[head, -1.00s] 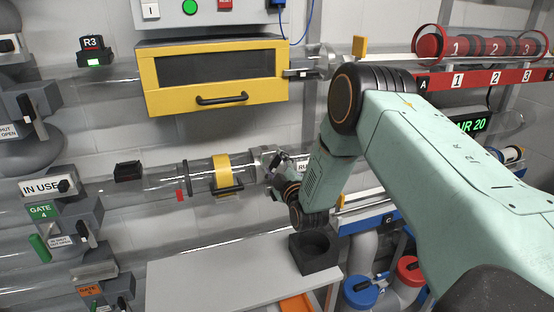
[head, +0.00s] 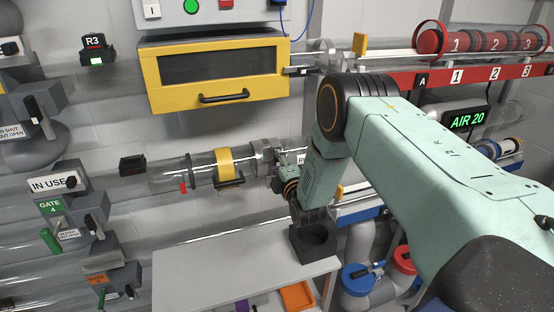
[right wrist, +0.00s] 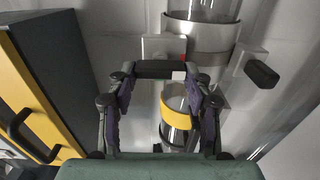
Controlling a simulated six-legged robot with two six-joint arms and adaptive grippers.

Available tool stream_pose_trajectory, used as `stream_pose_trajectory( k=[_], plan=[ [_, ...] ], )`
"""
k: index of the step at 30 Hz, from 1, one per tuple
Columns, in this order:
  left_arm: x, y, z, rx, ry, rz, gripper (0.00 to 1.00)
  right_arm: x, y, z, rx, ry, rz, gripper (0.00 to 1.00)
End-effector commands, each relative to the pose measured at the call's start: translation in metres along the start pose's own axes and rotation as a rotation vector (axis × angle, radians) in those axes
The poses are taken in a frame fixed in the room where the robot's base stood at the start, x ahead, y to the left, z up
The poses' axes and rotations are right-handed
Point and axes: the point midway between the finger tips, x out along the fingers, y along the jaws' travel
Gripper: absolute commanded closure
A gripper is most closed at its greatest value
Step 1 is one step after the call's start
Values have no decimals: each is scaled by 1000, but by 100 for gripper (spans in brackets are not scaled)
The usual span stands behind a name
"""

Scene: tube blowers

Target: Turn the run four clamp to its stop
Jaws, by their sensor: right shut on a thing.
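The run four clamp is a silver fitting (head: 268,156) on the clear tube, just right of the yellow band (head: 225,162) in the head view. My right gripper (head: 278,170) is at this fitting, and its wrist hides part of it. In the right wrist view the two fingers (right wrist: 160,82) are shut on a dark bar (right wrist: 160,68), which looks like the clamp's handle, in front of a pale plate. The yellow band (right wrist: 180,106) shows behind and between the fingers. The clamp's stop cannot be made out. My left gripper is not in view.
A yellow-framed box (head: 220,75) with a black handle hangs above the tube. Gate levers and the IN USE sign (head: 55,184) are at left. A red rack (head: 470,78) is at upper right.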

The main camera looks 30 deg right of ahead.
Motion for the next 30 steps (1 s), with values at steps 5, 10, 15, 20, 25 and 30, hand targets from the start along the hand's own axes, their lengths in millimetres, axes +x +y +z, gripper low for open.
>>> stream_pose_trajectory(
  k=[5, 10, 15, 20, 25, 30],
  plan=[
    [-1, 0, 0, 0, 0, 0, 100, 2, 3, 0, -14, -2, 9, 81],
    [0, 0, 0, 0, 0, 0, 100, 2, 3, 0, -14, -2, 9, 81],
    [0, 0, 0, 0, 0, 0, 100, 2, 3, 0, -13, -2, 9, 46],
    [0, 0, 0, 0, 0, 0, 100, 1, 2, 0, -12, -1, 7, 32],
    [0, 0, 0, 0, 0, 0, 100, 1, 1, 0, -12, -1, 4, 26],
    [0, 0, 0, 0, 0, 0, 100, 0, 1, 0, -12, 0, 3, 26]
  ],
)
